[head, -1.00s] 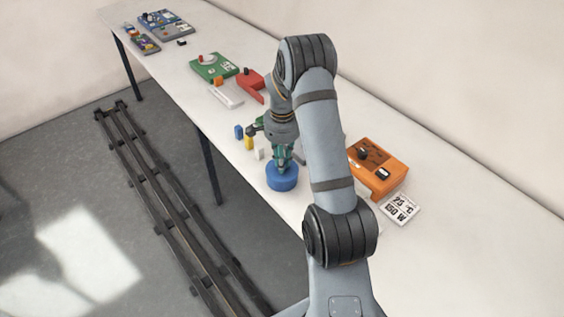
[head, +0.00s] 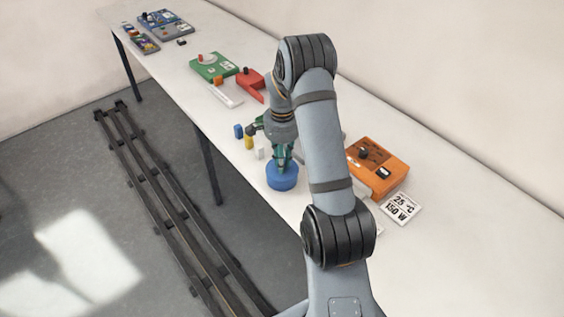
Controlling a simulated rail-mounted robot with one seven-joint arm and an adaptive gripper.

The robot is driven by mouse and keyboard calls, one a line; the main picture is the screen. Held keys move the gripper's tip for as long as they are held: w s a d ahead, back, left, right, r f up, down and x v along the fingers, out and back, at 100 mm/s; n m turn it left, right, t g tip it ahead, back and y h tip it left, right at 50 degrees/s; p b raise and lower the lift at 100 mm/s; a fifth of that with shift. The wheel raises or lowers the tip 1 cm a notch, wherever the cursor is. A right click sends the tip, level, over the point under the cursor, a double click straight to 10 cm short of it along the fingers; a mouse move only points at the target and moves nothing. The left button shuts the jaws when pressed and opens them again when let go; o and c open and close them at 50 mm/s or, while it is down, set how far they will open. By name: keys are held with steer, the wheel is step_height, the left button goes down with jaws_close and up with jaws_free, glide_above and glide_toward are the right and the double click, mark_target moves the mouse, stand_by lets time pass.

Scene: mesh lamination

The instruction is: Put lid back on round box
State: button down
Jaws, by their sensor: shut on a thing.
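The blue round box (head: 282,180) stands upright near the table's front edge. My gripper (head: 283,166) points straight down over its top, with green fingers. It is shut on what appears to be the lid of the round box, at the top of the blue shape. The lid and box look like one blue cylinder here, so I cannot tell whether there is a gap between them. The fingertips are small and partly hidden against the blue.
Small blue (head: 239,131), yellow (head: 249,142) and white (head: 259,153) blocks stand just left of the box. An orange device (head: 377,168) and a display card (head: 401,208) lie to the right. Green (head: 213,68) and red (head: 250,83) devices are farther back.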

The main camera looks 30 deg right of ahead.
stand_by(0.3)
steer(key=c, duration=1.6)
jaws_free()
steer(key=shift+c, duration=0.2)
steer(key=shift+o, duration=0.4)
steer(key=o, duration=0.4)
steer(key=shift+o, duration=0.4)
steer(key=shift+r, duration=0.1)
steer(key=shift+r+p, duration=2.35)
steer(key=shift+r, duration=1.1)
steer(key=c, duration=0.3)
